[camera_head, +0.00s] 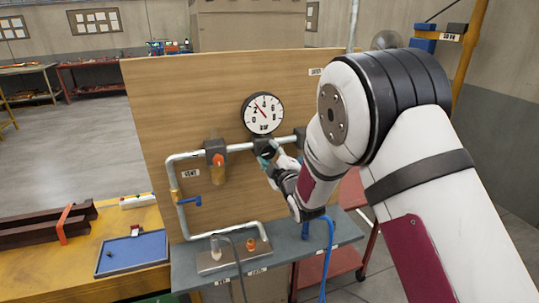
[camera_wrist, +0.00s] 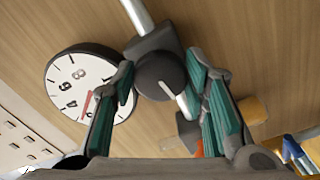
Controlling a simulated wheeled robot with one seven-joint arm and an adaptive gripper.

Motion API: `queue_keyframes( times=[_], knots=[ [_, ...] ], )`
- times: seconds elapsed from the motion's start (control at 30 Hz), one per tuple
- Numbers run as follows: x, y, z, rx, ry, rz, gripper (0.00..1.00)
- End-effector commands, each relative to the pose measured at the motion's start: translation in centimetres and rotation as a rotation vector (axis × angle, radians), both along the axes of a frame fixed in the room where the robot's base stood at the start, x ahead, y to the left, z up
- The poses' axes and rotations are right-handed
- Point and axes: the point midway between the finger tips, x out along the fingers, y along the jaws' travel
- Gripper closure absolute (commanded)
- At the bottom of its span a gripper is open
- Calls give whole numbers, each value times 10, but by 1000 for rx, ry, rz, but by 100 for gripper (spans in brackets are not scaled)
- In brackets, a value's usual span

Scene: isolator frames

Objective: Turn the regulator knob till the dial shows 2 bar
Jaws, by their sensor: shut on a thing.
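The regulator knob (camera_wrist: 160,76) is dark and round, below the gauge on a pipe. My gripper (camera_wrist: 160,70) has its green-padded fingers on either side of the knob and is shut on it. In the head view my gripper (camera_head: 271,156) is at the knob, which it partly hides. The round white dial (camera_head: 263,114) has a black rim and reads in bar. Its red needle points up and left, between the 2 and the 4. The dial (camera_wrist: 86,92) also shows tilted in the wrist view, partly behind a finger.
A wooden panel (camera_head: 150,95) carries grey pipes, an orange-bowled filter (camera_head: 217,168) and a blue-handled valve (camera_head: 190,201). A grey shelf (camera_head: 200,277) juts out below. A yellow bench (camera_head: 30,272) with a blue tray (camera_head: 133,252) stands at left.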

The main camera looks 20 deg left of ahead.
Motion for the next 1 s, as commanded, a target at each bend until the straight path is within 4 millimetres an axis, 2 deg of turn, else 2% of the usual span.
queue_keyframes(
  times=[0.33, 0.87, 0.9, 0.97, 1.0],
  knots=[
    [-1, 1, 0, -110, -74, 2, 87],
    [0, 1, 0, -128, -86, 2, 87],
    [0, 1, 0, -128, -86, 2, 53],
    [0, 1, 0, -127, -86, 2, 40],
    [0, 1, 0, -127, -86, 2, 40]
  ],
)
